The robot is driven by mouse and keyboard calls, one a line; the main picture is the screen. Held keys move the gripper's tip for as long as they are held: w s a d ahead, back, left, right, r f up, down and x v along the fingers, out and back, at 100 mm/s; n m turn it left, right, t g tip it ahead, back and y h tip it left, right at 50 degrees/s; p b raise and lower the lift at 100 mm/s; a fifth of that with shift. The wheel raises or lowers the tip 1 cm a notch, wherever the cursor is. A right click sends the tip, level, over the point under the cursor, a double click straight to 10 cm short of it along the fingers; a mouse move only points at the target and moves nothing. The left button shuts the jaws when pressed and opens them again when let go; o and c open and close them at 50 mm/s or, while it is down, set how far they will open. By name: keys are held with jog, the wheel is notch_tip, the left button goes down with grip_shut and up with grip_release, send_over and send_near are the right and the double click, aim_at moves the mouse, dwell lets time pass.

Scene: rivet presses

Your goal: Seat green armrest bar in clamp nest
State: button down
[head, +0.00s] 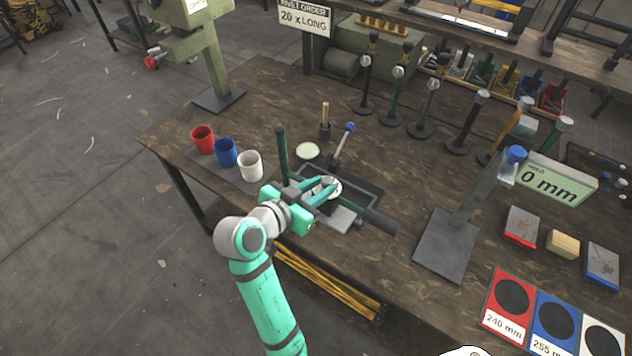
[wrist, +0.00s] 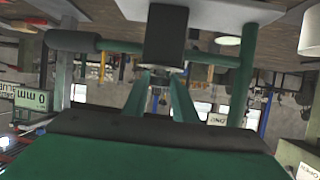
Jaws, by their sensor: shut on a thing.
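The green armrest bar has a dark green upright end (head: 281,156) and a black grip (head: 380,221) in the head view. In the wrist view its black grip (wrist: 72,41) is at left, and a green length (wrist: 215,59) runs right to the other end. My gripper (head: 326,190) is shut on the bar's middle; its fingers also show in the wrist view (wrist: 160,80). The clamp nest (head: 367,187), a dark tray-like fixture with a blue-knobbed lever (head: 343,143), is beneath and beside the gripper. The fingers hide the bar's contact with it.
Red (head: 203,139), blue (head: 227,152) and white (head: 250,165) cups stand left of the fixture. Several upright tools stand behind. A grey stand (head: 447,244) is at right, near coloured cards (head: 555,318). Bare tabletop lies between fixture and stand.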

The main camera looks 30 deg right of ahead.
aim_at(322, 185)
jog(key=shift+a, duration=0.1)
jog(key=shift+x, duration=2.25)
jog(key=shift+w+d, duration=0.35)
jog(key=shift+d, duration=0.35)
jog(key=shift+w+d, duration=0.35)
jog(key=shift+d, duration=0.4)
jog(key=shift+w+d, duration=0.35)
jog(key=shift+d, duration=0.35)
jog(key=shift+f, duration=0.15)
jog(key=shift+f, duration=0.2)
jog(key=shift+d, duration=0.1)
jog(key=shift+w, duration=0.1)
